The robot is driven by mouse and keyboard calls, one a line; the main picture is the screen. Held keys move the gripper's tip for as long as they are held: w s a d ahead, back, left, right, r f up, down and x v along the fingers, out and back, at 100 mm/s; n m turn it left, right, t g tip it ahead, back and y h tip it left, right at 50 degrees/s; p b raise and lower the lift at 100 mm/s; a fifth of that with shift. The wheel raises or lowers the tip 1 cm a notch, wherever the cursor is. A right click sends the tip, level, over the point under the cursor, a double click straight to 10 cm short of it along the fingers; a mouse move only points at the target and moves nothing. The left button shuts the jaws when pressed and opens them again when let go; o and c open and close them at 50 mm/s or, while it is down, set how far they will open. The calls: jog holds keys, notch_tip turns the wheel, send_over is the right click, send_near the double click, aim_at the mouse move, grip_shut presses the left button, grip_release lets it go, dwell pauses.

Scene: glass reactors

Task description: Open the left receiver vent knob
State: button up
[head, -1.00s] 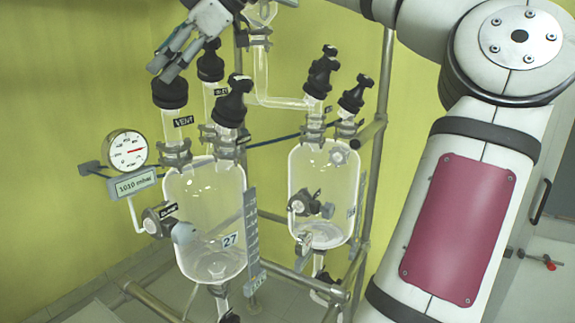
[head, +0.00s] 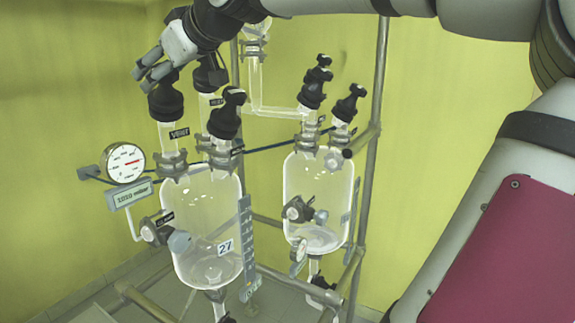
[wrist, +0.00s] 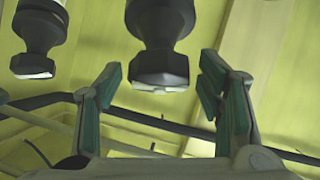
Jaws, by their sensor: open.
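The left receiver is the clear glass vessel (head: 203,225) marked 27. Its vent knob (head: 166,100) is the black cap on the neck with the VENT label (head: 179,133). My gripper (head: 147,72) is open just above and left of this knob, its fingers pointing down to the left. In the wrist view a black knob with a pale flat end (wrist: 160,62) sits centred between the two green-padded fingers of my gripper (wrist: 160,85), with space on both sides. It appears to be the vent knob. I see no clear contact.
Other black knobs (head: 224,115) stand close on the same vessel; one (wrist: 40,35) shows at upper left in the wrist view. A pressure gauge (head: 125,163) is on the left. A second vessel (head: 318,195) and a metal frame post (head: 375,130) are on the right.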

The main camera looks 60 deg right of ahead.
jog(key=shift+d+m+h, duration=0.1)
jog(key=shift+m+h, duration=1.3)
jog(key=shift+m, duration=0.8)
